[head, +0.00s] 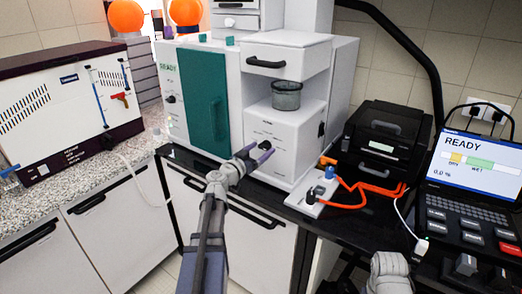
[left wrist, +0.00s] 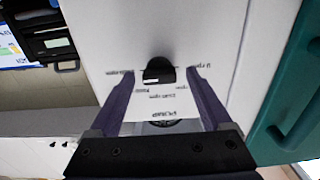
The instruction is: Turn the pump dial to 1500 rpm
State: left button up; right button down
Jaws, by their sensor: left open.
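The pump dial (left wrist: 158,70) is a small black knob with a pale mark near its lower edge. It sits on the white front panel, with small rpm labels around it and "PUMP" printed upside down below it. Not every label is legible. In the head view, the dial (head: 265,145) is on the lower front of the white machine (head: 290,135). My left gripper (head: 251,151) is open in front of that panel. In the left wrist view its two purple fingers (left wrist: 161,73) stand either side of the dial, with gaps showing.
A glass vessel (head: 287,95) sits under the machine's overhang. A teal door (head: 205,110) is left of the dial. To the right are a power strip (head: 312,197) with orange cables, a black printer (head: 382,140) and a laptop-like console (head: 475,165) reading READY.

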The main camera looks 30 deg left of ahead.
pick_arm(q)
jog(key=shift+w, duration=0.25)
grip_shut()
dwell(0.6)
